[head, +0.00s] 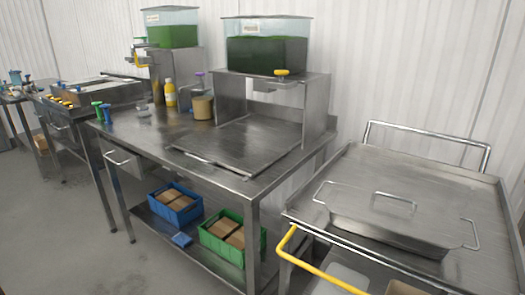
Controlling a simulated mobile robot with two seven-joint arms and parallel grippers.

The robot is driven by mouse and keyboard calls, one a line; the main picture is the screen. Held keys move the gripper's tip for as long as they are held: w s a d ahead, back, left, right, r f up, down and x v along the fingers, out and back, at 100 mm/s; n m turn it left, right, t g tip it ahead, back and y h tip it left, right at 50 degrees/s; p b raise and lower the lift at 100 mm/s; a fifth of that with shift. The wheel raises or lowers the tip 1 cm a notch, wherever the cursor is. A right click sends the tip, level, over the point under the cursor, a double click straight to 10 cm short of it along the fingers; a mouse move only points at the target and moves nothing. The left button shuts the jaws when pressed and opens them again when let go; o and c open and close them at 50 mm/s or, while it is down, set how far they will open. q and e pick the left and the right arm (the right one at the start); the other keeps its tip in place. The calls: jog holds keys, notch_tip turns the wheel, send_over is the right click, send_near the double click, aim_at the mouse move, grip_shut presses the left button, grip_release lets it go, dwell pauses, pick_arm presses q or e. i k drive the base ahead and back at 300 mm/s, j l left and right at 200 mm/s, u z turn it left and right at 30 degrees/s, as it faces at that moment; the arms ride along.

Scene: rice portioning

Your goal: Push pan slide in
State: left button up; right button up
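A flat metal slide plate (228,158) lies on the steel worktable (160,140), extending out in front of the dispenser stand (318,110). It looks empty. I cannot tell how far it runs under the stand. A lidded metal pan (385,212) with wire handles rests on the cart top (450,185) at the right, apart from the slide plate. Neither of my grippers shows in the head view.
A clear tank (267,50) with green contents stands on the stand. A yellow bottle (170,94) and a brown tub (203,107) stand left of the plate. Blue (176,212) and green (230,245) crates sit below. The cart has a yellow handle (312,268).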

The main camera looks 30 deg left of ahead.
aim_at(246, 156)
jog(key=k+u, duration=0.2)
jog(key=u, duration=1.2)
